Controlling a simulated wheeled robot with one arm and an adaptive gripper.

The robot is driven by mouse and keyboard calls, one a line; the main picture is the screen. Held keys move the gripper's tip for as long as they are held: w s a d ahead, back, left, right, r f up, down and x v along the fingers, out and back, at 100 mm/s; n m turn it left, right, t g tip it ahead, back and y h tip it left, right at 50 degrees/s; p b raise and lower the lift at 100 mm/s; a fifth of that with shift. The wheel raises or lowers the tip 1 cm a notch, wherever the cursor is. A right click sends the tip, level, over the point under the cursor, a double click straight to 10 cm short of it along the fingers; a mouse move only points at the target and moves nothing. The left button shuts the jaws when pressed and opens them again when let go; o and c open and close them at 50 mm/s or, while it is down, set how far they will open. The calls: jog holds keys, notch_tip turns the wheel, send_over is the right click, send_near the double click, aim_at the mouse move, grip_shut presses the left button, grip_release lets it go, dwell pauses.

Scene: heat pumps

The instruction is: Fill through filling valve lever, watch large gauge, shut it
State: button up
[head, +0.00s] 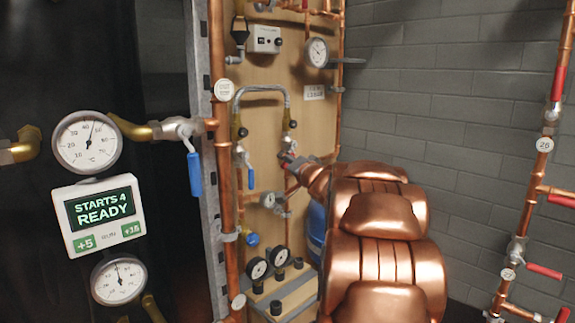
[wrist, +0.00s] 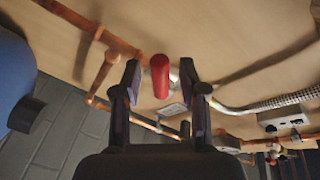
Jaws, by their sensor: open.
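A red lever (wrist: 160,76) stands out from the wooden panel in the wrist view, between the two fingers of my gripper (wrist: 160,72). My gripper is open, with a gap to the lever on both sides. In the head view my copper-coloured arm reaches to the panel and largely hides my gripper and the lever. A large round gauge (head: 318,52) is on the upper panel with its dial facing out; its reading is too small to tell. A small white sign (head: 314,92) is below it, not clearly legible.
A braided hose (head: 262,88) loops above a blue lever (head: 251,178). Two dark gauges (head: 257,268) sit low on the panel. A temperature gauge (head: 87,142) and a display (head: 98,210) reading "STARTS 4 READY" are at left. Copper pipes with red levers (head: 545,271) run at right.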

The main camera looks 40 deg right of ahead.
jog(key=shift+w+d, duration=0.1)
jog(key=shift+w, duration=0.3)
grip_shut()
dwell(0.5)
